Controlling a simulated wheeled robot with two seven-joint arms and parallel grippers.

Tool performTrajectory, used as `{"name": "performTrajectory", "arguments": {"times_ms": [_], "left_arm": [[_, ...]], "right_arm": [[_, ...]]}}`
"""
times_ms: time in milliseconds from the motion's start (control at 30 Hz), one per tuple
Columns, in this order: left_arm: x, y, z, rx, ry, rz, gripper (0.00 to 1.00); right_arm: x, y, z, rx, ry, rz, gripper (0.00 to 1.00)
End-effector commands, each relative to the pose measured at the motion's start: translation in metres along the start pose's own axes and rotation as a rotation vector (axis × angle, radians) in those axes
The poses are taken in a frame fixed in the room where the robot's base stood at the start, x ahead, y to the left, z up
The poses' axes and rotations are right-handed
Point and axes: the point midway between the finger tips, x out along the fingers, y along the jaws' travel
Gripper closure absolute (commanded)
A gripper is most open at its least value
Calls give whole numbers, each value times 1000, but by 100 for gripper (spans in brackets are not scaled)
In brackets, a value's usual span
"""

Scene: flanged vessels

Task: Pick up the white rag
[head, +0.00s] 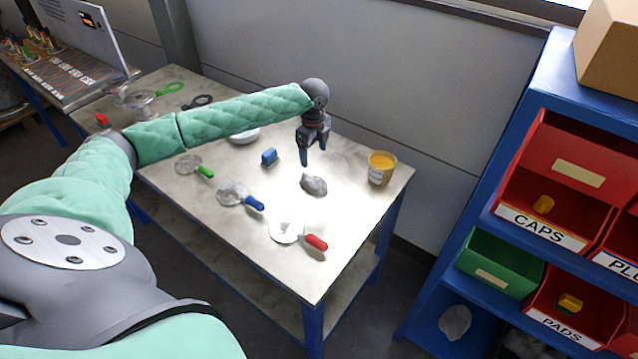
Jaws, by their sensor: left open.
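A crumpled whitish-grey rag (314,185) lies on the table, right of its middle. My left gripper (314,158) points down just above and behind the rag, with its two fingers apart and nothing between them. The gripper looks clear of the rag, though the exact height gap is hard to tell. My right gripper is not in the picture.
A blue shelf with red and green bins (500,262) stands at right.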

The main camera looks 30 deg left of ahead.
Motion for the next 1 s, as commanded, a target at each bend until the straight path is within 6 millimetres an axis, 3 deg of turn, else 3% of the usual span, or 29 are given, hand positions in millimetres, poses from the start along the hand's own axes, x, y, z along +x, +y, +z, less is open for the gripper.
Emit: {"name": "performTrajectory", "arguments": {"times_ms": [33,300,533,667,1000], "left_arm": [[10,0,0,0,0,0,24],[39,0,0,0,0,0,24],[55,0,0,0,0,0,24],[61,0,0,0,0,0,24],[86,1,1,1,0,1,24]], "right_arm": [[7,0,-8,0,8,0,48],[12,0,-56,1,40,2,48],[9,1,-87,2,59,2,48],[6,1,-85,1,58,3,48],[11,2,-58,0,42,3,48]]}}
